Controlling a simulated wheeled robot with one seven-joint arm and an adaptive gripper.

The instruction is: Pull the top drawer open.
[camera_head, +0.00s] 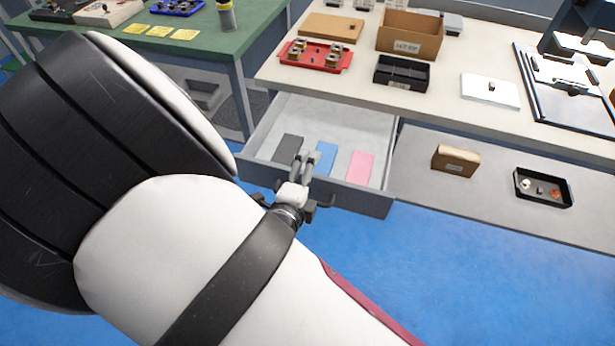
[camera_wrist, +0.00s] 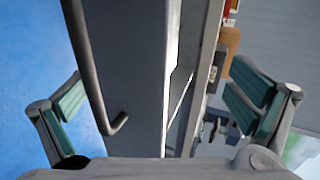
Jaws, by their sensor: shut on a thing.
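The top drawer (camera_head: 361,199) is pulled out from under the beige workbench, and its pale inside shows. A dark grey, a blue (camera_head: 326,158) and a pink (camera_head: 360,165) flat block lie in it. My gripper (camera_head: 304,162) is at the drawer's front edge. In the wrist view its fingers stand on either side of the grey front panel (camera_wrist: 140,75), one outside and one over the inside. The dark bar handle (camera_wrist: 88,65) runs along the outer face. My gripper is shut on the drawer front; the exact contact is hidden.
The workbench top (camera_head: 440,105) holds a red tray (camera_head: 315,61), a cardboard box (camera_head: 409,38) and a black bin (camera_head: 402,75). A lower shelf at right holds a small box (camera_head: 455,161) and a black tray (camera_head: 541,190). Blue floor in front is clear.

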